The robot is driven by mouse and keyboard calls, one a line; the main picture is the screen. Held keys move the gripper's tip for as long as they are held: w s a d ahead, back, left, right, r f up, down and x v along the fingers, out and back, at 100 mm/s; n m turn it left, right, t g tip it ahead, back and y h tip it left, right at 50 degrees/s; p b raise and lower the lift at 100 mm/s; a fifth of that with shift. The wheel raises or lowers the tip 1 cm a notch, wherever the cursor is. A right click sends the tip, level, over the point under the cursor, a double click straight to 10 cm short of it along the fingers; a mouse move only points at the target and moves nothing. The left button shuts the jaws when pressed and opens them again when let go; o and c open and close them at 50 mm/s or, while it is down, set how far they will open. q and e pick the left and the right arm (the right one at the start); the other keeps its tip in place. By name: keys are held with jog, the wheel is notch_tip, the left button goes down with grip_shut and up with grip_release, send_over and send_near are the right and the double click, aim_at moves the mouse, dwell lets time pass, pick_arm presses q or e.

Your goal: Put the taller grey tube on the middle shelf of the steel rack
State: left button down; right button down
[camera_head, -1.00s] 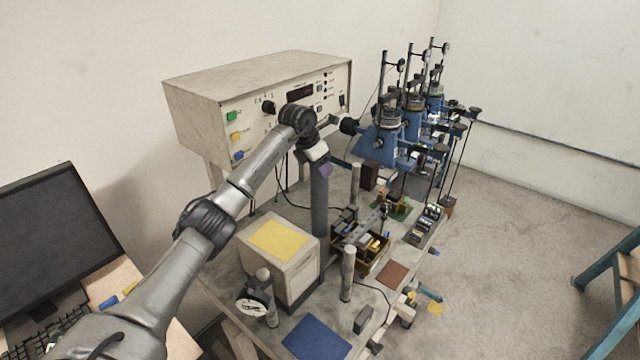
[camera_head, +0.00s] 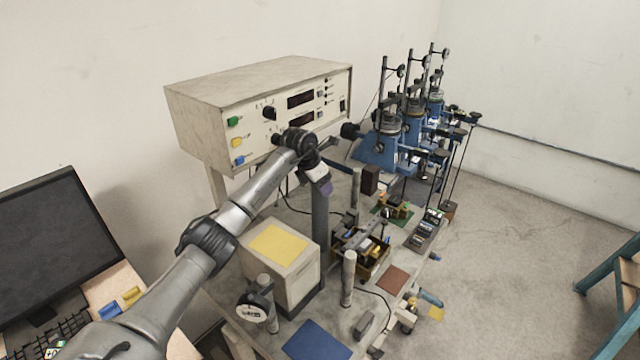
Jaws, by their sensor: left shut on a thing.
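The taller grey tube (camera_head: 320,222) stands upright on the bench, just behind the cream box with the yellow top. My left gripper (camera_head: 325,188) is at the tube's upper end and shut on it; the fingertips are small and partly hidden by my wrist. The tube's lower end is partly hidden. A shorter grey tube (camera_head: 348,278) stands upright nearer the front of the bench. No steel rack can be made out for certain; a teal frame with a wooden board (camera_head: 628,272) is cut off at the right edge. My right gripper is not in view.
The cream box (camera_head: 292,283) stands close in front of the tube. A large instrument cabinet (camera_head: 260,105) is behind my wrist. An open parts tray (camera_head: 372,262) is to the right, blue lever machines (camera_head: 385,140) behind. The floor at right is clear.

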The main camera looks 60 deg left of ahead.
pick_arm(q)
jog(key=shift+c, duration=1.7)
grip_release()
jog(key=v, duration=1.1)
jog(key=shift+r, duration=0.2)
jog(key=shift+o, duration=0.5)
jog(key=shift+s+r, duration=0.15)
jog(key=shift+r, duration=0.3)
